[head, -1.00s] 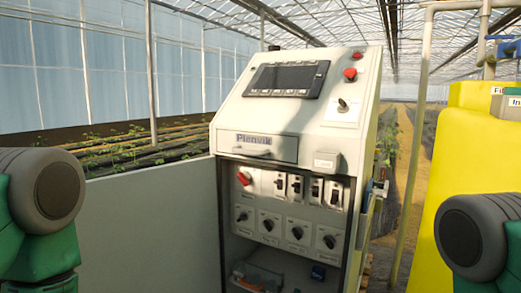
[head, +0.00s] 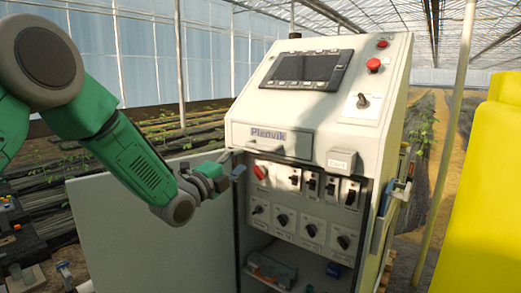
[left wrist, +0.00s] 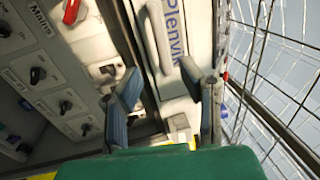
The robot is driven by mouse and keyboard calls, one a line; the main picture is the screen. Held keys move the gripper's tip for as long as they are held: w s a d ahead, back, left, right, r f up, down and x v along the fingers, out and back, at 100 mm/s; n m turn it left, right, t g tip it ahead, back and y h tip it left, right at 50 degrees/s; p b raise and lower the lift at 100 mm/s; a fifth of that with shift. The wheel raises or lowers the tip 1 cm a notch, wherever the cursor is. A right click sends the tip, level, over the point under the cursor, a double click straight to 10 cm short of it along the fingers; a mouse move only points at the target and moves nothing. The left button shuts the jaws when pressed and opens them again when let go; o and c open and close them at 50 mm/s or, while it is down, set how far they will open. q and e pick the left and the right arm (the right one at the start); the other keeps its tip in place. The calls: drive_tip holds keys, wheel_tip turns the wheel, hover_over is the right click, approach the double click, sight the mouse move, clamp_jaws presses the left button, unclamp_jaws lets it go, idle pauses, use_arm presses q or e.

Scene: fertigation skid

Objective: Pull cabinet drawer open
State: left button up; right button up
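The cabinet drawer (head: 300,148) is the pale front panel marked "Plenvik", below the sloped control panel. It looks closed, with a pale bar handle (head: 264,151) on its lower part. In the left wrist view the drawer front is rotated, and its handle (left wrist: 158,38) lies ahead of the fingers. My left gripper (head: 230,168) is beside the cabinet's left front edge, just left of and below the handle. Its two fingers are spread apart with nothing between them in the left wrist view (left wrist: 168,100). My right gripper is not in view.
Below the drawer are a red knob (head: 259,172) and rows of switches. An open cabinet door (head: 150,235) stands at the left. A yellow tank (head: 480,180) is at the right. A red button (head: 373,65) is on the upper panel.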

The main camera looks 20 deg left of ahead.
sight(259, 148)
use_arm(q)
drive_tip(key=shift+x, duration=4.75)
drive_tip(key=shift+f, duration=0.1)
drive_tip(key=shift+d, duration=0.15)
drive_tip(key=shift+c, duration=0.3)
drive_tip(key=shift+d, duration=0.15)
clamp_jaws()
